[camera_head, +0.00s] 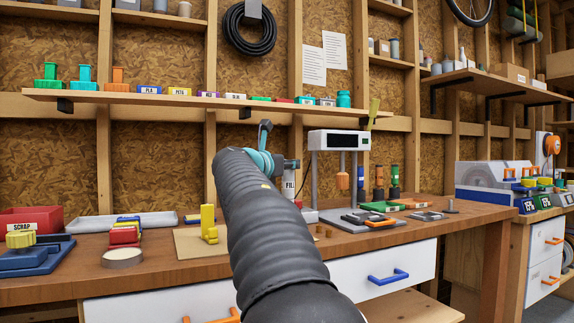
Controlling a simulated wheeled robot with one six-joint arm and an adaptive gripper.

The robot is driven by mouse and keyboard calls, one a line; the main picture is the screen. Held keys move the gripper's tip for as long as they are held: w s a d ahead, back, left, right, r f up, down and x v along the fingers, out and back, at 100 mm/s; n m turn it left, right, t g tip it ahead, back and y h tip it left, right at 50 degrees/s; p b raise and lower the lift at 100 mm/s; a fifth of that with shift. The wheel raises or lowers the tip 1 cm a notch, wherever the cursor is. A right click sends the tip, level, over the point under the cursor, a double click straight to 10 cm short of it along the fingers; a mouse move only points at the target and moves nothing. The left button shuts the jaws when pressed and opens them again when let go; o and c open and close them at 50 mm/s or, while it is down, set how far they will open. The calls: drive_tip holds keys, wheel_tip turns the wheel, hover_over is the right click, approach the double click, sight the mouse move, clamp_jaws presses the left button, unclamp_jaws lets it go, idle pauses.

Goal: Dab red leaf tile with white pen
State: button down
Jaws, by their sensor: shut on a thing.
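My thick black-sleeved arm rises through the middle of the picture and ends in teal and grey joints near the back of the bench. The gripper itself is hidden behind my arm, so its fingers and anything in them do not show. I cannot make out a white pen.
A red scrap bin (32,218), a tape roll (123,258) and a yellow piece (208,222) are to the left. A shelf (130,97) runs above. Drawers are below.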

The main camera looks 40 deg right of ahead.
drive_tip(key=shift+f+b, duration=0.4)
drive_tip(key=shift+f, duration=0.25)
idle(0.3)
drive_tip(key=shift+r+p, duration=0.6)
drive_tip(key=shift+p, duration=0.35)
idle(2.2)
